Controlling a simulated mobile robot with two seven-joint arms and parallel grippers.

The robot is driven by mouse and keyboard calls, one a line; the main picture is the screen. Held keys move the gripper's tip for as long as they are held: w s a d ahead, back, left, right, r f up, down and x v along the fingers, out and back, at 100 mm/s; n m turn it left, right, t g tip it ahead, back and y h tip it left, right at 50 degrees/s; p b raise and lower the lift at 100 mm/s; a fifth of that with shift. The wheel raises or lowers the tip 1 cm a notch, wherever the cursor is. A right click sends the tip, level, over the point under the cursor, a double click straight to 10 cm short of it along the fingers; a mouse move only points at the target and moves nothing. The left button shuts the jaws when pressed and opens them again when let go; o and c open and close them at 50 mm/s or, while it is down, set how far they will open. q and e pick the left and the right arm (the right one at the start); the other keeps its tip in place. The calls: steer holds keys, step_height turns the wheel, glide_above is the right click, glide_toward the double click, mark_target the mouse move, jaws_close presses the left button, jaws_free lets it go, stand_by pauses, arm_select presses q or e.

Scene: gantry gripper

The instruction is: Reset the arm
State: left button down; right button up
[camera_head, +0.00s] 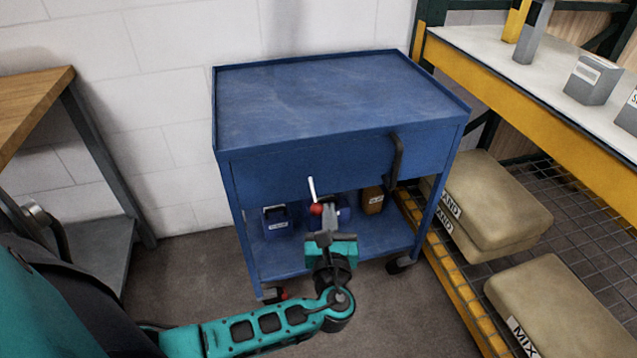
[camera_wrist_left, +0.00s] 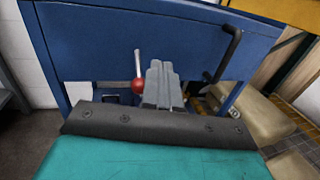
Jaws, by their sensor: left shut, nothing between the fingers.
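My left gripper (camera_head: 325,218) is in front of the blue cart (camera_head: 340,95), below the cart's front panel. Its grey fingers are together and hold nothing. In the left wrist view the closed fingers (camera_wrist_left: 162,85) point at the cart's front. A lever with a silver rod and a red ball (camera_head: 316,209) shows beside the fingertips; in the left wrist view the red ball (camera_wrist_left: 138,86) is just left of them. I cannot tell whether they touch. My right gripper is not in view.
Small containers, one blue (camera_head: 277,220) and one brown (camera_head: 372,199), stand on the cart's lower shelf. A wooden workbench (camera_head: 32,105) is at left. A yellow-edged rack (camera_head: 540,95) with sandbags (camera_head: 490,200) is at right. The cart top is bare.

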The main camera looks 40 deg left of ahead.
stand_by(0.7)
arm_select(q)
steer(key=s+d+f+n+g+h+p, duration=0.6)
steer(key=s+n+h, duration=0.25)
steer(key=n, duration=0.45)
steer(key=s+d+r+n+t+h+p, duration=0.1)
steer(key=s+r+n+h, duration=0.1)
steer(key=n, duration=0.4)
steer(key=s+d+r+n+t+h+p, duration=0.1)
steer(key=s+r+n+h+p, duration=0.1)
steer(key=n, duration=0.5)
steer(key=shift+s+d+r+n, duration=0.35)
steer(key=shift+s+r, duration=0.4)
steer(key=shift+s, duration=0.35)
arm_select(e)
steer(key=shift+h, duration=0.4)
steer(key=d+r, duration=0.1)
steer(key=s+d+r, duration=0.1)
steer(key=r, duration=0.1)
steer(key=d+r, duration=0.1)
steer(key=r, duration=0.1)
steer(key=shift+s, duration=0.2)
